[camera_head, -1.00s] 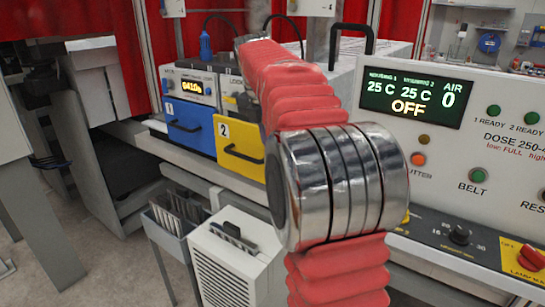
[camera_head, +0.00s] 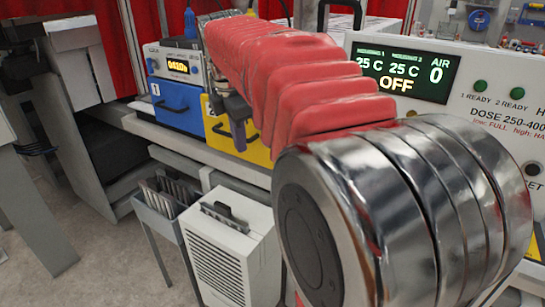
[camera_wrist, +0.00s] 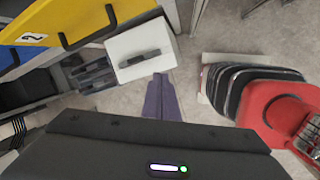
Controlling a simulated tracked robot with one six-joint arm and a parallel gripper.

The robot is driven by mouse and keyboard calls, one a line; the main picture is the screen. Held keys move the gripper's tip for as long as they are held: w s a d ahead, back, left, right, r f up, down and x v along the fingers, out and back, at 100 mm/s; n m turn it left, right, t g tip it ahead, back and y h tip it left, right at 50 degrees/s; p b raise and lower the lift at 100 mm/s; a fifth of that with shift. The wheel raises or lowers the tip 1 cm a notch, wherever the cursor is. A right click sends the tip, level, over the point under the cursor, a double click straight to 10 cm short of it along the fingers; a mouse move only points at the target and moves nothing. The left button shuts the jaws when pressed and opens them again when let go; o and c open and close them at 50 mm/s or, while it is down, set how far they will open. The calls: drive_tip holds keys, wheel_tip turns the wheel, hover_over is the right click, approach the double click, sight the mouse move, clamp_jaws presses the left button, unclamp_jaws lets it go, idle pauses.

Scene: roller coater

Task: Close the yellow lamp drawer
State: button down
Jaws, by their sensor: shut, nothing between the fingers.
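The yellow lamp drawer (camera_head: 218,131), marked 2, sits right of a blue drawer (camera_head: 178,105), marked 1. My red-sleeved arm and gripper cover part of its front in the head view. In the wrist view the yellow drawer front (camera_wrist: 58,26) is at the upper left, with a dark bar handle. It appears to stand out past the blue one (camera_wrist: 6,58); how far I cannot tell. My gripper (camera_head: 239,138) hangs in front of the yellow front in the head view. Its purple fingers (camera_wrist: 163,97) are together and empty in the wrist view, apart from the drawer.
A white vented box (camera_head: 230,250) stands on the floor below the drawers, beside a grey bin of dark plates (camera_head: 165,205). A control panel (camera_head: 470,95) reading OFF stands to the right. A light ledge (camera_head: 200,155) runs under the drawers.

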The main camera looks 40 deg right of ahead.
drive_tip(key=s+a+f+m+t+y, duration=0.1)
drive_tip(key=s+a+f+m, duration=0.5)
drive_tip(key=s+a+m, duration=0.2)
drive_tip(key=s+a+f+m+t+y, duration=0.1)
drive_tip(key=s+a+f+m+t, duration=0.1)
drive_tip(key=s+a+f+m, duration=0.5)
drive_tip(key=s+a+m, duration=0.1)
drive_tip(key=s+a, duration=0.1)
drive_tip(key=s, duration=0.2)
drive_tip(key=shift+s+f, duration=0.15)
drive_tip(key=shift+f, duration=0.05)
drive_tip(key=shift+a, duration=0.1)
